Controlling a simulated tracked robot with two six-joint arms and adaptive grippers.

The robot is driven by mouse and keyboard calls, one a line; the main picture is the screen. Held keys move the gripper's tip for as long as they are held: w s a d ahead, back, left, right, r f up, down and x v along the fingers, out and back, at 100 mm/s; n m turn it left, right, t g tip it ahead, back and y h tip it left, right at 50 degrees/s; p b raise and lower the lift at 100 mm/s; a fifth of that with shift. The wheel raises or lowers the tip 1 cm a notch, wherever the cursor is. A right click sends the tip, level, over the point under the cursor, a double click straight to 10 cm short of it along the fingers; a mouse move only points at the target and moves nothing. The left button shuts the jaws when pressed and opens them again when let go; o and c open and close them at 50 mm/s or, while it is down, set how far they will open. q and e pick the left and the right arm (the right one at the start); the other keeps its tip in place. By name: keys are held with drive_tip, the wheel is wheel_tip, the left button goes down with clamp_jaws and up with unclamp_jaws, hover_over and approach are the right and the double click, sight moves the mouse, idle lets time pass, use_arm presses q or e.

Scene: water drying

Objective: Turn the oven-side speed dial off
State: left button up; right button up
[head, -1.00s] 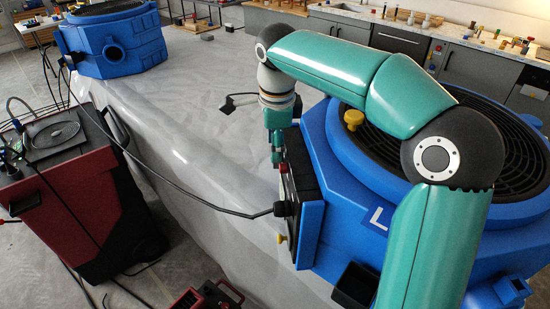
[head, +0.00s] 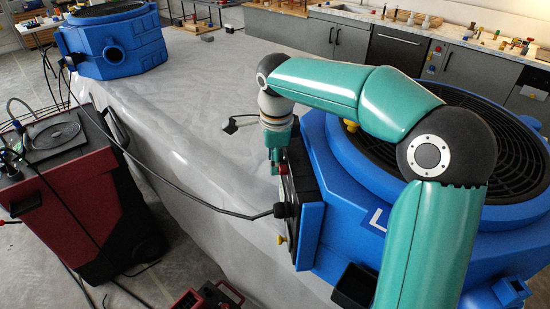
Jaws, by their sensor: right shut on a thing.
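My right gripper (head: 276,163) is at the dark control panel (head: 304,182) on the left face of the near blue drying unit (head: 345,225). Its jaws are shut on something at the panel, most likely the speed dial. The dial is hidden behind the fingers and the panel edge, so its setting cannot be read. A small red part (head: 283,168) shows by the fingertips. My left gripper is not in view.
A second blue unit (head: 112,42) stands at the far left. Counters (head: 400,45) line the back. Pale plastic sheeting (head: 190,110) lies between the units.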

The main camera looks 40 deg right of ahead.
drive_tip(key=p, duration=0.2)
drive_tip(key=shift+w+d+r+g+y+p, duration=0.1)
drive_tip(key=shift+r+g+y+p, duration=0.2)
drive_tip(key=shift+r+g+p, duration=0.1)
drive_tip(key=shift+w+f+g, duration=0.1)
drive_tip(key=shift+f+g, duration=0.2)
drive_tip(key=shift+g, duration=0.1)
drive_tip(key=shift+d+f+g+y, duration=0.15)
drive_tip(key=shift+g+y, duration=0.15)
drive_tip(key=shift+y, duration=0.2)
drive_tip(key=shift+w+g+y, duration=0.1)
drive_tip(key=shift+g+y, duration=0.5)
drive_tip(key=shift+g, duration=0.3)
drive_tip(key=o, duration=0.9)
